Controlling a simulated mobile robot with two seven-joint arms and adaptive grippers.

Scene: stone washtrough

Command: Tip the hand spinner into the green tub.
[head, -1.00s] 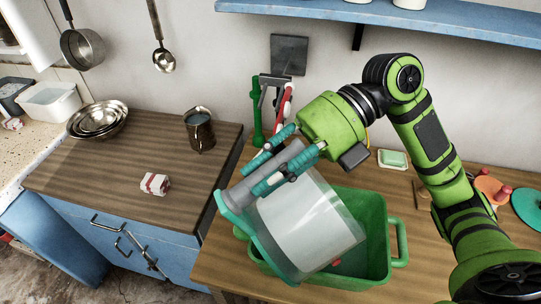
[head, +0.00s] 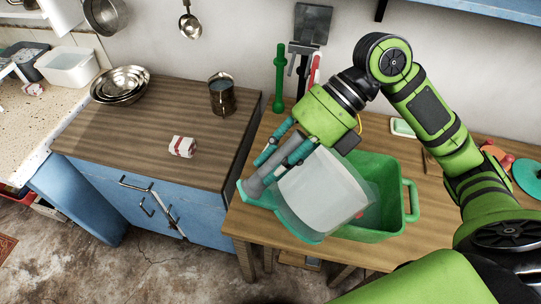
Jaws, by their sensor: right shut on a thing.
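The hand spinner (head: 325,185) is a clear bowl with a whitish inner basket, a teal rim and a grey handle. It is held tipped on its side above the left part of the green tub (head: 411,200), hiding much of it. A small red piece (head: 360,215) shows at the bowl's right end; I cannot tell whether it is inside the bowl or behind it. My right gripper (head: 272,164) has teal fingers shut on the spinner's grey handle. My left gripper is not in view.
The wooden table (head: 245,225) holds the tub. Green and red handled tools (head: 280,70) stand behind it, and a soap dish (head: 402,128) and orange and teal items (head: 526,178) lie right. The left counter bears a red-white packet (head: 182,147), a mug (head: 222,95) and metal bowls (head: 121,85).

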